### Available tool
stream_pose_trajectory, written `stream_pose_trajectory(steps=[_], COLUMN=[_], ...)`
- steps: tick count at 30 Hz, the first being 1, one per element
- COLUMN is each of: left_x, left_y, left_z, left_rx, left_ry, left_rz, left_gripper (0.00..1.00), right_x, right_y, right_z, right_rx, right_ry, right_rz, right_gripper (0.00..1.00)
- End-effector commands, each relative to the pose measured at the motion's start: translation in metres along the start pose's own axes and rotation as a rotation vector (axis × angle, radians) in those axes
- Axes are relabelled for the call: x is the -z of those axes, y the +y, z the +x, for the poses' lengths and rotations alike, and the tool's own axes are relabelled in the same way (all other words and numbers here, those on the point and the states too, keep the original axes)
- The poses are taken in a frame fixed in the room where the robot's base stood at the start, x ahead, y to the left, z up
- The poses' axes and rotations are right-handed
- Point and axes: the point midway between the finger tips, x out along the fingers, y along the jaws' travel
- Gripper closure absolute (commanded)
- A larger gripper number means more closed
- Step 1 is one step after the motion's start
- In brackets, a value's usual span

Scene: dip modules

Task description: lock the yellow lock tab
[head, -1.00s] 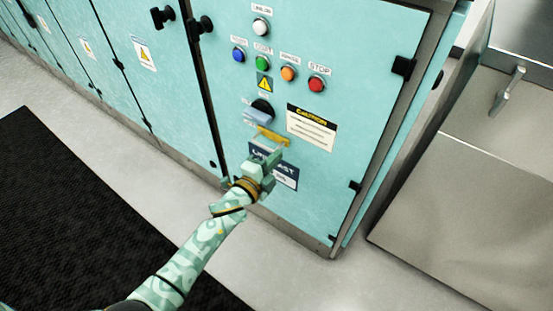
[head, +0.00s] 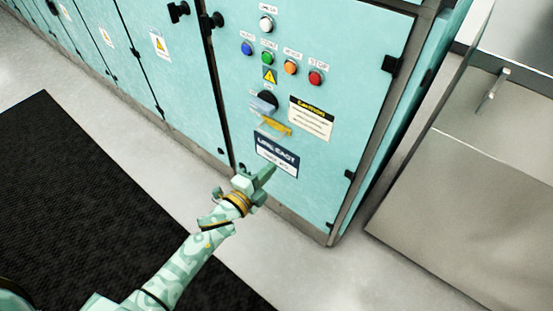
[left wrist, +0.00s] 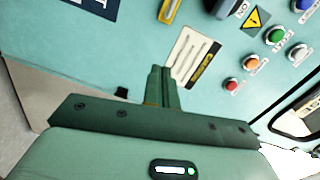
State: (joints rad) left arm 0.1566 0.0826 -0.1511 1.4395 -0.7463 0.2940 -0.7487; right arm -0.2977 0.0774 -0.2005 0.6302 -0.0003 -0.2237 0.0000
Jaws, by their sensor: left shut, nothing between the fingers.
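The yellow lock tab (head: 277,127) is on the teal cabinet door, just below the grey-blue handle of a black rotary switch (head: 264,101). In the head view the tab slants down to the right. In the left wrist view part of the tab (left wrist: 170,11) shows at the top edge, and part of the switch handle (left wrist: 222,8) shows to its right. My left gripper (head: 271,170) is below the tab, in front of the dark name plate, and apart from the tab. Its fingers (left wrist: 162,80) are together and empty. My right gripper is not in view.
Above the switch are several push buttons, including the red stop button (head: 315,78). A caution label (head: 311,117) is right of the tab, and a dark name plate (head: 276,155) is below it. A metal cabinet (head: 450,190) stands at right. A black mat (head: 80,190) lies at left.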

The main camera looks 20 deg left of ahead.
Motion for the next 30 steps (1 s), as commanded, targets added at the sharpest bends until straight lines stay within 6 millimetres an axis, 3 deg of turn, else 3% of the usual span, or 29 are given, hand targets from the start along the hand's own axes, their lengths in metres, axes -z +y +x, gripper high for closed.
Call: stream_pose_trajectory(steps=[6,26,28,30], left_x=[0.000,-0.002,-0.012,-0.025], left_y=[-0.001,0.002,0.019,0.060], left_z=[-0.018,-0.019,-0.022,-0.034], left_rx=[0.000,-0.007,-0.055,-0.144], left_ry=[0.000,-0.008,-0.061,-0.144], left_rz=[0.001,-0.041,-0.167,-0.324], left_gripper=[1.00,1.00,1.00,1.00], right_x=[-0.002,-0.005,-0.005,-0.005], right_y=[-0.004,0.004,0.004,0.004], right_z=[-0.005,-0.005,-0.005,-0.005], right_rx=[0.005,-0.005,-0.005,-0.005], right_ry=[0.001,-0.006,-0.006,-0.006], right_rz=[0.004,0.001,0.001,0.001], right_gripper=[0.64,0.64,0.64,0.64])
